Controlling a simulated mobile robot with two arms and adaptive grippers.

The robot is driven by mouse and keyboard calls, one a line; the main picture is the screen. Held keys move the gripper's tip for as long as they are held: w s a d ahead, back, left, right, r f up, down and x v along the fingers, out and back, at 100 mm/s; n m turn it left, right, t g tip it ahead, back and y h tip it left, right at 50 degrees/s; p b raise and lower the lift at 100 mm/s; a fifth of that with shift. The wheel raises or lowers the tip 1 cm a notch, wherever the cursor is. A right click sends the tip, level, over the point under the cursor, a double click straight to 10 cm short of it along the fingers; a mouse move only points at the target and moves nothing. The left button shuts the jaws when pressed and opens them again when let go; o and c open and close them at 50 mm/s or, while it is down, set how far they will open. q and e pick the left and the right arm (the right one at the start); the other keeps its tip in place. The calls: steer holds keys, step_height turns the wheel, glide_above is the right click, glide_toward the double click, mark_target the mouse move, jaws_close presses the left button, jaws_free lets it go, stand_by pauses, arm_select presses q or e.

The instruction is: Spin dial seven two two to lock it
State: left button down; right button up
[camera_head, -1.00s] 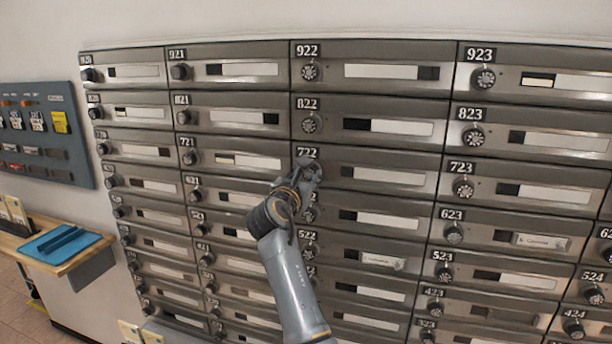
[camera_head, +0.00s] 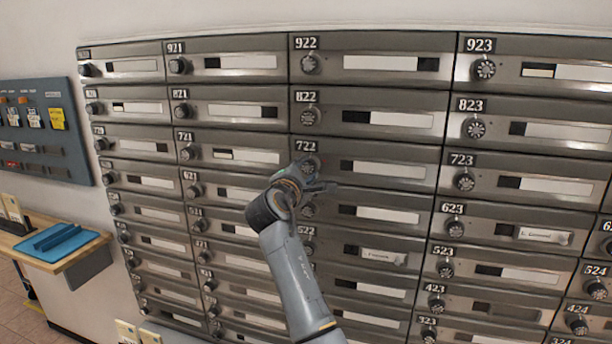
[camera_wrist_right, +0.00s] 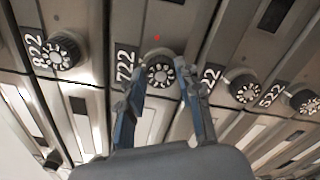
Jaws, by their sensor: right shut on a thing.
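The 722 dial (camera_wrist_right: 160,72) is a round knob with light marks, beside the 722 label, in the right wrist view. In the head view the dial (camera_head: 308,165) shows partly behind my fingers, below the 722 plate. My right gripper (camera_head: 314,177) is at this dial, its arm reaching up from below. In the right wrist view the right gripper (camera_wrist_right: 161,76) has one blue-and-grey finger on each side of the dial, shut on it. My left gripper is not in view.
The 822 dial (camera_head: 310,117) is above and the 622 dial (camera_head: 309,210) just below, close to my fingers. The 721 dial (camera_head: 189,153) and 723 dial (camera_head: 464,180) are on either side. A wooden shelf (camera_head: 70,255) holds a blue tray (camera_head: 52,242) at left.

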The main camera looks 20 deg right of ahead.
steer(key=m+b, duration=0.3)
steer(key=m, duration=0.2)
steer(key=shift+f+m, duration=0.15)
steer(key=shift+m, duration=0.15)
steer(key=m+b, duration=0.3)
steer(key=m, duration=0.2)
steer(key=m+b, duration=0.3)
steer(key=m, duration=0.3)
steer(key=shift+m, duration=0.3)
steer(key=shift+a+r+m+b, duration=0.15)
steer(key=shift+m+b, duration=0.55)
steer(key=shift+m, duration=1.3)
steer(key=shift+r, duration=0.1)
steer(key=o, duration=0.9)
steer(key=shift+o, duration=1.3)
steer(key=shift+w, duration=0.1)
steer(key=shift+f, duration=0.25)
